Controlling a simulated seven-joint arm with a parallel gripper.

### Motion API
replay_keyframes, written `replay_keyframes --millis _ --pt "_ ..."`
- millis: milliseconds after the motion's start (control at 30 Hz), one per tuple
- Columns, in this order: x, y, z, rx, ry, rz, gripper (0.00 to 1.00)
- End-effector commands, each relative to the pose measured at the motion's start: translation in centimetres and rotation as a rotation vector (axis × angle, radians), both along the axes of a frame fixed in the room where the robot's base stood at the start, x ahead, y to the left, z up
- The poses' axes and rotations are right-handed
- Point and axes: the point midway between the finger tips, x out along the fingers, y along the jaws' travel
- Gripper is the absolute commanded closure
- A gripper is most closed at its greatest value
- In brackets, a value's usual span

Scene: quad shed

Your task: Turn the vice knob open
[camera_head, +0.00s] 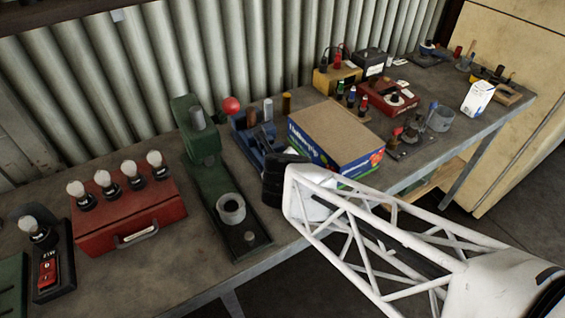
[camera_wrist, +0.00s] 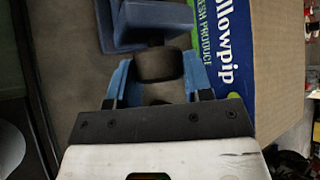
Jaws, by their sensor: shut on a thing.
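The blue vice (camera_head: 243,142) stands on the bench between the green press and the cardboard box. It also shows at the top of the wrist view (camera_wrist: 150,20). Its dark round knob (camera_wrist: 157,65) faces my gripper. In the wrist view my gripper (camera_wrist: 160,80) has one blue finger on each side of the knob and is shut on it. The exact contact at the fingertips is partly hidden. In the head view the black end of my arm sits in front of the vice and hides the knob and the fingers.
A cardboard box (camera_head: 335,135) stands close on the right of the vice. A green press (camera_head: 205,150) stands on the left, near a red case (camera_head: 130,222) with bulbs. More small items crowd the right of the bench (camera_head: 190,285). Corrugated wall lies behind.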

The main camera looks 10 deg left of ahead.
Motion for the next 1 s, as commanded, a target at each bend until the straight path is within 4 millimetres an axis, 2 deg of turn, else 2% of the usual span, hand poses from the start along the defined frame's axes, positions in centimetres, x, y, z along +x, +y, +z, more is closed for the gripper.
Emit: replay_keyframes --millis 267,300,467,800,1000 --pt "-0.04 0.02 -0.06 0.0 0.001 0.001 0.77" --pt "-0.04 0.02 -0.06 0.0 0.001 0.001 0.51" --pt "-0.02 0.01 -0.04 0.0 0.001 0.001 0.28" --pt "-0.1 -0.02 0.08 0.0 0.0 0.0 0.28" --pt "-0.85 -0.22 0.65 0.0 0.001 0.001 0.28"
